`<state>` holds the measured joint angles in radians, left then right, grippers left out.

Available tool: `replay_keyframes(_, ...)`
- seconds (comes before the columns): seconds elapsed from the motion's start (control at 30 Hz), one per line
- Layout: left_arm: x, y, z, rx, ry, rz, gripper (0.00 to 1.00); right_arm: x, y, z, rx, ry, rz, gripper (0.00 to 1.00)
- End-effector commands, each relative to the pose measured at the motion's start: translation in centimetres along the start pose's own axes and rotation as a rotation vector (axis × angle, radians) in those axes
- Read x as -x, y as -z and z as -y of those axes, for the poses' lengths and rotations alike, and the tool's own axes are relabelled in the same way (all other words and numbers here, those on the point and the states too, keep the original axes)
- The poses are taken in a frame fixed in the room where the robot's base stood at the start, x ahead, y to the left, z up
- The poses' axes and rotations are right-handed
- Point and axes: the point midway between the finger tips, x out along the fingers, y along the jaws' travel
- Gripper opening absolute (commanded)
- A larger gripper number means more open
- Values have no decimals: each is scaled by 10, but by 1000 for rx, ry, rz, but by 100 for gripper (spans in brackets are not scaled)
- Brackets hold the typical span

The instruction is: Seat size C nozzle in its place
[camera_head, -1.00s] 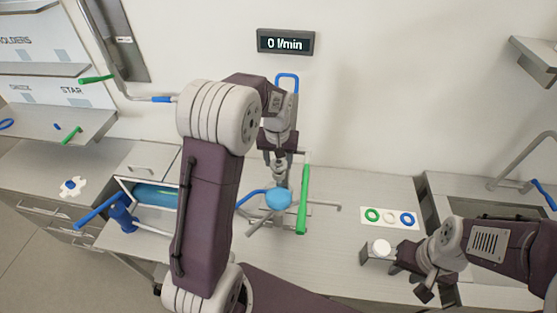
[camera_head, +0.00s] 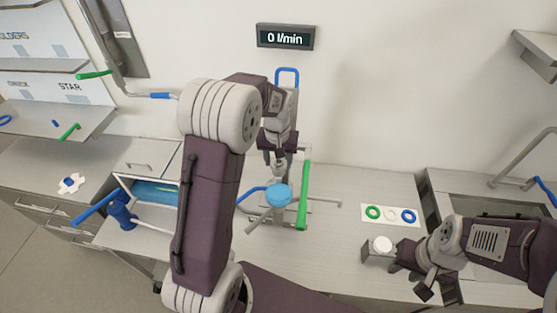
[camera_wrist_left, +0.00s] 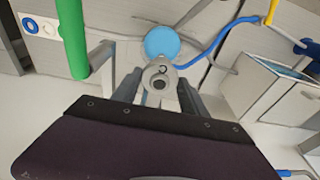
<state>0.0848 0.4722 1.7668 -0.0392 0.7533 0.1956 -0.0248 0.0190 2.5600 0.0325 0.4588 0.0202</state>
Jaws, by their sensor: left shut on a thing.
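My left gripper (camera_head: 277,172) is above the blue round part (camera_head: 279,194) on the counter stand. In the left wrist view the left gripper (camera_wrist_left: 158,82) is shut on a small grey nozzle (camera_wrist_left: 160,76) with a round opening and a letter that looks like C. The blue round part (camera_wrist_left: 162,42) shows just beyond the nozzle there; I cannot tell whether they touch. My right gripper (camera_head: 378,254) is at the lower right, around or beside a white round piece (camera_head: 382,244); its grip is unclear.
A green bar (camera_head: 303,195) stands close right of the left gripper. A blue hose (camera_wrist_left: 205,55) runs from the blue part. A white card (camera_head: 365,222) with green, white and blue rings lies right. The wall display (camera_head: 285,38) reads 0 l/min. Shelves stand left.

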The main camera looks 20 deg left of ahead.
Motion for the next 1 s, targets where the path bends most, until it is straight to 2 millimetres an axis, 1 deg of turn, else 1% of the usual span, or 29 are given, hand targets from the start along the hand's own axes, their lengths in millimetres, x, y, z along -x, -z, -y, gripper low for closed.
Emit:
replay_keyframes(0.33, -4, 0, 0, 0, 0, 0, 0, -2, 0, 0, 0, 0, 0, 36)
replay_keyframes(0.37, -4, 0, 0, 0, 0, 0, 53, -2, 0, 0, 0, 0, 0, 36)
replay_keyframes(0.4, -4, 0, 0, 0, 0, 0, 65, -2, 0, 0, 0, 0, 0, 36)
replay_keyframes(0.43, -4, 0, 0, 0, 0, 0, 73, -2, 0, 0, 0, 0, 0, 36)
replay_keyframes(0.47, -4, 0, 0, 0, 0, 0, 76, -2, 0, 0, 0, 0, 0, 36)
replay_keyframes(0.77, -3, -1, 0, 0, 0, 1, 76, -1, 0, 0, 0, 0, 0, 36)
replay_keyframes(0.87, 2, 0, 0, 0, 0, 0, 76, 4, 0, 0, 0, 0, 0, 36)
replay_keyframes(1.0, 17, 3, 0, 0, 0, 0, 76, 17, 2, 0, 0, 0, 0, 36)
